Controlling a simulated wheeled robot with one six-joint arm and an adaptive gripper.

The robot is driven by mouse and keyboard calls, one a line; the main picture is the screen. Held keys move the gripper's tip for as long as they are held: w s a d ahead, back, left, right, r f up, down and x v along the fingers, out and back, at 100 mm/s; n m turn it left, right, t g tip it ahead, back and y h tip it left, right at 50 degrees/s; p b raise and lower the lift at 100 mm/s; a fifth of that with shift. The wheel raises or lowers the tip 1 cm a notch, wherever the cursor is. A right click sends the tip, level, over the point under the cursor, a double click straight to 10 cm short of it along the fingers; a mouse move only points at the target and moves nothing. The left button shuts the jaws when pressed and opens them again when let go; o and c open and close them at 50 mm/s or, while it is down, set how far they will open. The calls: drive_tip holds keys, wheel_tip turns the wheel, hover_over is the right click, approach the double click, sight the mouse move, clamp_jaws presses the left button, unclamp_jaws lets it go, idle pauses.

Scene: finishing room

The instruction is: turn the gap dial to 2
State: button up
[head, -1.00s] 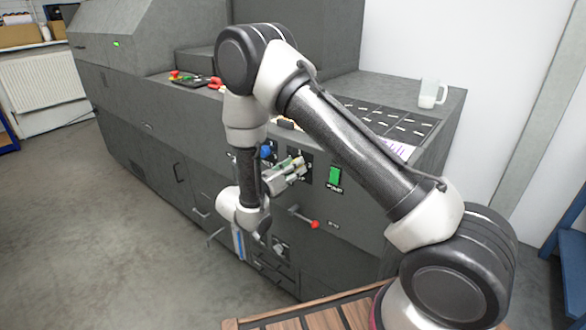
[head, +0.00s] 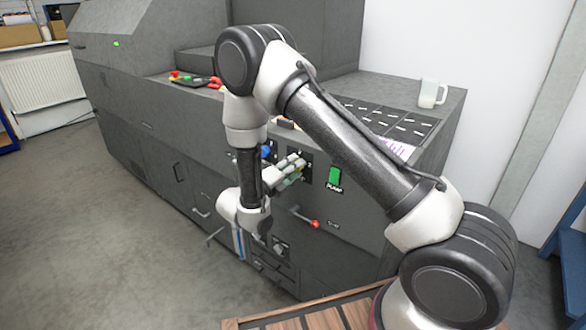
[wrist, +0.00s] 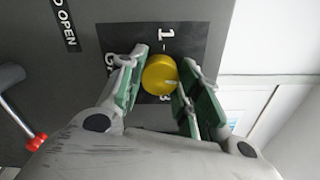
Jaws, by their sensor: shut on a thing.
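The gap dial (wrist: 158,76) is a round yellow knob on a black plate (wrist: 206,42) in the wrist view. A "1" is printed above it and part of another figure shows below it. A short white mark on the knob points right, toward the right finger. My gripper (wrist: 163,72) is shut on the dial, with one green-padded finger on each side. In the head view my gripper (head: 291,168) is at the machine front, and it hides the dial there.
A green pump switch (head: 335,176) is right of the dial plate. A red-tipped lever (head: 314,223) sticks out below; its red end also shows in the wrist view (wrist: 36,142). Open floor lies to the left.

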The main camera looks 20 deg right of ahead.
drive_tip(key=shift+n, duration=0.7)
drive_tip(key=o, duration=1.1)
drive_tip(key=shift+c, duration=0.2)
drive_tip(key=shift+a, duration=0.15)
drive_tip(key=v, duration=1.1)
drive_tip(key=shift+s+a, duration=0.3)
